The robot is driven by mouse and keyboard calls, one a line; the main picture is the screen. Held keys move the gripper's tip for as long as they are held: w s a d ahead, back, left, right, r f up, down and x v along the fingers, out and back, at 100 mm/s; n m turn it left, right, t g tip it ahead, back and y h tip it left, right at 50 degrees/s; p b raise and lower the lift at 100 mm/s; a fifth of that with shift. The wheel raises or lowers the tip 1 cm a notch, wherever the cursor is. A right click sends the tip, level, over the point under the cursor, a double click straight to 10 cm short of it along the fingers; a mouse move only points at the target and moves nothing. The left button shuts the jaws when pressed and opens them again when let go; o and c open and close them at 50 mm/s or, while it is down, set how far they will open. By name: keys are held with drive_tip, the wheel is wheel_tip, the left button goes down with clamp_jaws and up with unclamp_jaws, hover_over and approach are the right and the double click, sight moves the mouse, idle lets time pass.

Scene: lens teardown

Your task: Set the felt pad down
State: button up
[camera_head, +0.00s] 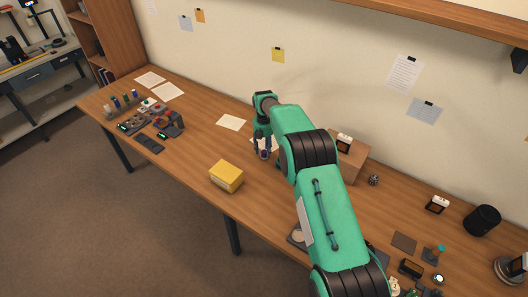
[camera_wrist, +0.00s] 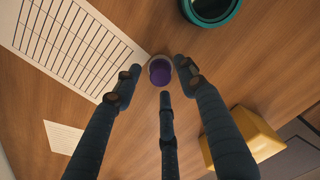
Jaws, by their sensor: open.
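My gripper (camera_wrist: 160,82) points down over the wooden table, with its three dark fingers spread open. It also shows in the head view (camera_head: 263,150) at the end of my green arm. A small round purple piece with a pale rim (camera_wrist: 160,70) lies between the fingertips in the wrist view. I cannot tell whether it is the felt pad, or whether it touches the fingers or the table. A flat dark brown square (camera_head: 404,242) lies on the right part of the table and also looks like a pad.
A yellow box (camera_head: 226,176) stands close to my gripper and shows in the wrist view (camera_wrist: 250,135). A ruled sheet (camera_wrist: 75,40) and a teal-rimmed round thing (camera_wrist: 212,12) are nearby. A cardboard box (camera_head: 350,158) stands behind my arm.

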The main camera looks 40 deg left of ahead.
sight(264, 151)
wheel_tip(264, 151, up, 10)
drive_tip(key=shift+r+p, duration=0.2)
drive_tip(key=shift+p, duration=0.25)
idle(0.5)
idle(0.4)
